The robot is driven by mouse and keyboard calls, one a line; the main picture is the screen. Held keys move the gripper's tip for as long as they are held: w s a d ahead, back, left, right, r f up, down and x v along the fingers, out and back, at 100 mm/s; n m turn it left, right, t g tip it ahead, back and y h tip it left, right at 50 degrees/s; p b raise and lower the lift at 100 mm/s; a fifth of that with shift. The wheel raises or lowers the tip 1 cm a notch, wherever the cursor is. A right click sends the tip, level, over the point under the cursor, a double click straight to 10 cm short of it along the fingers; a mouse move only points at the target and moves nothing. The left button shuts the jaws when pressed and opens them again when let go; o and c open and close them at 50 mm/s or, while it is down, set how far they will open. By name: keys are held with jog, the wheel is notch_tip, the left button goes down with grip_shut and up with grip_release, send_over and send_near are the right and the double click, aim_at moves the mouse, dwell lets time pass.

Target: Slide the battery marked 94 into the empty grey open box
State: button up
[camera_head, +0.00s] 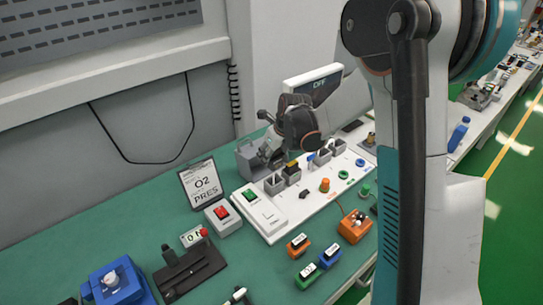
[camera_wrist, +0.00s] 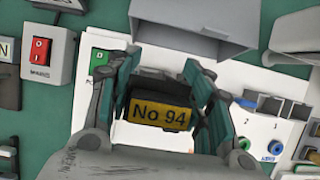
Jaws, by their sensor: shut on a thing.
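The battery (camera_wrist: 160,113), a dark block with a yellow label reading No 94, sits between the two green-padded fingers of my gripper (camera_wrist: 162,88). The gripper is shut on it. A large grey open box (camera_wrist: 190,24) lies beyond the fingertips at the top of the wrist view, and the battery is apart from it in that picture. In the head view the grey box (camera_head: 246,160) stands at the back of the bench, with my gripper (camera_head: 268,148) close to its right side. The battery is not clear in the head view, and I cannot see the box's whole inside.
A white panel (camera_head: 325,190) with small grey holders and coloured ports lies right of the box. Orange, green and blue blocks lie in front.

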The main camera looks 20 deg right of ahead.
aim_at(278, 158)
dwell(0.3)
jog(key=shift+f+b, duration=2.5)
jog(key=shift+f, duration=0.4)
jog(key=shift+f+b, duration=1.1)
jog(key=shift+b, duration=0.15)
jog(key=o, duration=1)
jog(key=shift+s+r, duration=0.1)
jog(key=shift+r, duration=0.05)
jog(key=v, duration=1.1)
jog(key=shift+s+r, duration=0.15)
jog(key=shift+r, duration=0.2)
